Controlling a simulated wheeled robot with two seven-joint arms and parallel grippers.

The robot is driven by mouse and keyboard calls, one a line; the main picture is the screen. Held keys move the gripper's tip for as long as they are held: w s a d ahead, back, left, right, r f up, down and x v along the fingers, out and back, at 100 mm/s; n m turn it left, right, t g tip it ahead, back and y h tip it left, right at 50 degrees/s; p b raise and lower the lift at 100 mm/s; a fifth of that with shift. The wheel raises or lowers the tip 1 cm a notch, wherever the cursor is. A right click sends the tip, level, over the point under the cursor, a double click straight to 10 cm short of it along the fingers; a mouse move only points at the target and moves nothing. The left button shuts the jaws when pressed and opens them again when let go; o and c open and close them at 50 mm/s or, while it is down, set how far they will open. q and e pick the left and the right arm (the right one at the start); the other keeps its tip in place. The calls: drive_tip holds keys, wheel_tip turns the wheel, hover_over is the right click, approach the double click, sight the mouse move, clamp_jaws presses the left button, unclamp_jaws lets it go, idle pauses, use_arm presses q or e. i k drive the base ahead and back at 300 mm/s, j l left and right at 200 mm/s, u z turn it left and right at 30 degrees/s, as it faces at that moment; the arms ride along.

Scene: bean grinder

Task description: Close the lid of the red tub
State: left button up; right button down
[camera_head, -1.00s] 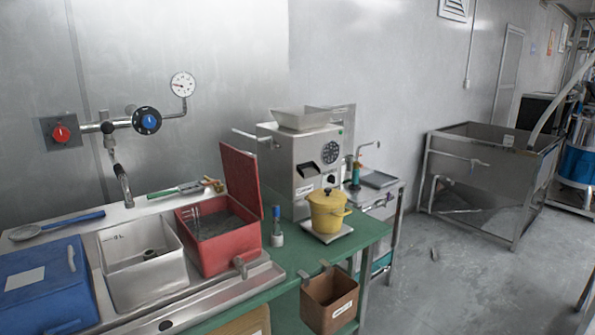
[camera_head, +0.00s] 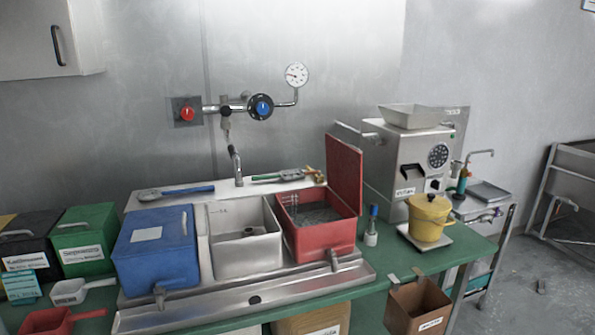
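The red tub (camera_head: 322,240) stands in the sink unit, at the right end of a row of tubs. Its red lid (camera_head: 345,172) is open and stands upright along the tub's right side. Dark grey contents and a wire-like piece show inside the tub. A small metal tap (camera_head: 334,260) sticks out at its front. Neither of my grippers is in view.
A white basin (camera_head: 243,258) and a closed blue tub (camera_head: 157,250) stand left of the red tub. A small bottle (camera_head: 371,226), a yellow pot (camera_head: 429,218) and a steel grinder (camera_head: 405,160) stand to its right. A brown bin (camera_head: 416,306) hangs at the counter's front.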

sight(343, 161)
drive_tip(key=i+l+u, duration=0.1)
drive_tip(key=l+u, duration=0.55)
drive_tip(key=l, duration=0.15)
drive_tip(key=l+u, duration=0.35)
drive_tip(key=l, duration=0.65)
drive_tip(key=k+l+u, duration=0.15)
drive_tip(key=l, duration=1.15)
drive_tip(key=k+l+u, duration=0.1)
drive_tip(key=l, duration=0.55)
